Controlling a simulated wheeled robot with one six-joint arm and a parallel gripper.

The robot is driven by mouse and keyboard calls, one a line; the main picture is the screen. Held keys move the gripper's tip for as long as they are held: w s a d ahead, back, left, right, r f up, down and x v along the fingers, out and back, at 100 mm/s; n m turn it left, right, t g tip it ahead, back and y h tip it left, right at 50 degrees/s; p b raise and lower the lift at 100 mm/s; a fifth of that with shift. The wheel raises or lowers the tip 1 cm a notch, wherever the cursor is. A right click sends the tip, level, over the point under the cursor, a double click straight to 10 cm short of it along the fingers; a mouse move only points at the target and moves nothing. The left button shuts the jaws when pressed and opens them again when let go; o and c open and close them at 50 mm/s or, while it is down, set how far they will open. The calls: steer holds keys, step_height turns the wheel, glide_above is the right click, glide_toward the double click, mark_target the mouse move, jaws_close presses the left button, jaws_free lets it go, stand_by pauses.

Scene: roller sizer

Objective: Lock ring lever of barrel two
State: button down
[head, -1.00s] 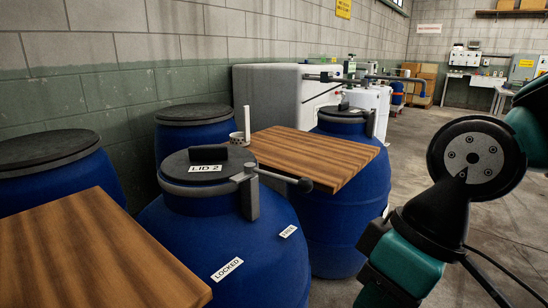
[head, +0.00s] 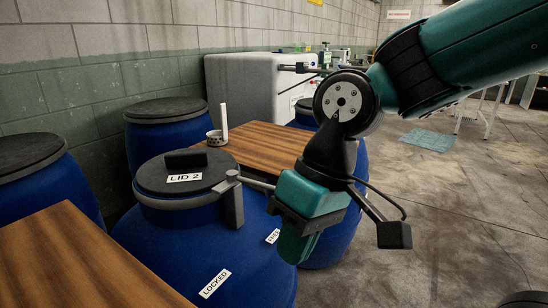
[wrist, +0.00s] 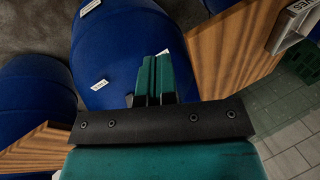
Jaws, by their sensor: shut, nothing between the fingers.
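Barrel two (head: 180,255) is blue, with a dark lid (head: 175,165) marked LID 2 and a grey closing ring. The ring lever (head: 250,182) points right from the bracket (head: 234,205), and its far end is hidden behind my gripper. A LOCKED label (head: 215,283) is on the barrel's front. A second label (head: 273,236), too small to read surely, is farther right. My gripper (head: 294,250) is shut and empty, fingers down, at the barrel's right side. In the wrist view, the shut fingers (wrist: 153,78) appear over the blue barrel (wrist: 120,40); the lever is not visible there.
A wooden board (head: 80,265) lies at the front left. More blue barrels (head: 155,135) stand along the wall.

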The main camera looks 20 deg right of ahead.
steer(key=w+d+r+m+g+p, duration=0.1)
steer(key=w+r+m+p, duration=0.3)
steer(key=w+r+p, duration=0.45)
steer(key=w+d+m+g+p, duration=0.1)
steer(key=w+d+m+p, duration=0.4)
steer(key=w, duration=0.3)
steer(key=w+d+r+m+g+p, duration=0.1)
steer(key=w+d+m+p, duration=0.4)
steer(key=w+p, duration=0.2)
steer(key=shift+w+d+m, duration=0.25)
steer(key=shift+w+m, duration=0.05)
steer(key=shift+w, duration=0.8)
steer(key=s+a+r+p+x, duration=0.1)
steer(key=x, duration=1.2)
steer(key=shift+s+a, duration=0.4)
steer(key=shift+a, duration=0.05)
steer(key=shift+r+y, duration=0.15)
steer(key=shift+y, duration=0.15)
